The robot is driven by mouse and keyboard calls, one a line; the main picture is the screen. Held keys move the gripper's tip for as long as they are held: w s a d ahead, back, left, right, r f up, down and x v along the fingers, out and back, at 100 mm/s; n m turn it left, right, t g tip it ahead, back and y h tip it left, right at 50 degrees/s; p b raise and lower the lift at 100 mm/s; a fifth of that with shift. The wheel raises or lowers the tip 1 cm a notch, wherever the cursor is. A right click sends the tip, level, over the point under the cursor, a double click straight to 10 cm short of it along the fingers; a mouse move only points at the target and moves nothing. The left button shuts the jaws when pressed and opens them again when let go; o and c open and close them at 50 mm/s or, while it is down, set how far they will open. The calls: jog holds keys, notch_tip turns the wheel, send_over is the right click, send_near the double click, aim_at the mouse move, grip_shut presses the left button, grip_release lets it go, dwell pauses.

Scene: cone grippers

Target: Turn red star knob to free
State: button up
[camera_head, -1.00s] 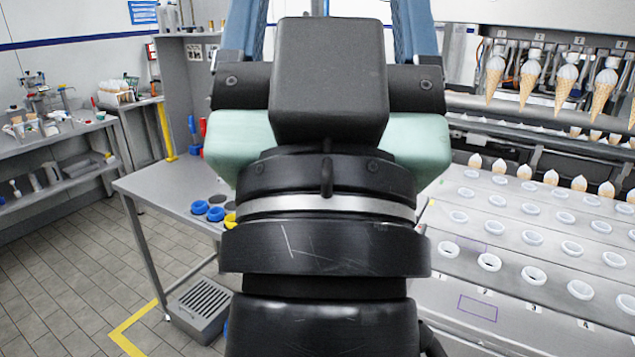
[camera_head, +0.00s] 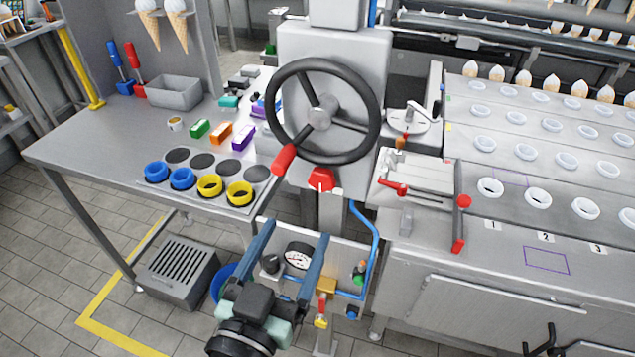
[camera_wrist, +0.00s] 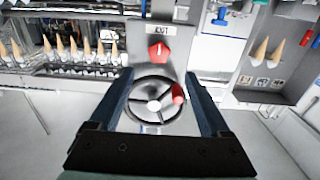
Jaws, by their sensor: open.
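The red star knob (camera_head: 321,180) sits on the front of the grey machine column, just below the black handwheel (camera_head: 368,84). In the wrist view the red knob (camera_wrist: 158,51) shows beyond the fingers, with a white mark on its face and a small white label (camera_wrist: 161,30) next to it. The label is too small to read surely. My gripper (camera_head: 297,228) is open and empty, below the knob and apart from it. In the wrist view its two fingers (camera_wrist: 158,82) stand wide apart on either side of the handwheel.
The handwheel has a red handle (camera_head: 284,159). A panel with a gauge (camera_head: 298,255) and a blue hose (camera_head: 369,241) lies behind my fingers. A red-handled lever device (camera_head: 414,178) stands right of the knob. A table (camera_head: 100,140) with yellow and blue rings is at left.

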aim_at(320, 183)
jog(key=p+x, duration=0.3)
jog(key=x, duration=0.7)
jog(key=shift+w+d, duration=0.2)
jog(key=shift+w, duration=0.15)
grip_shut()
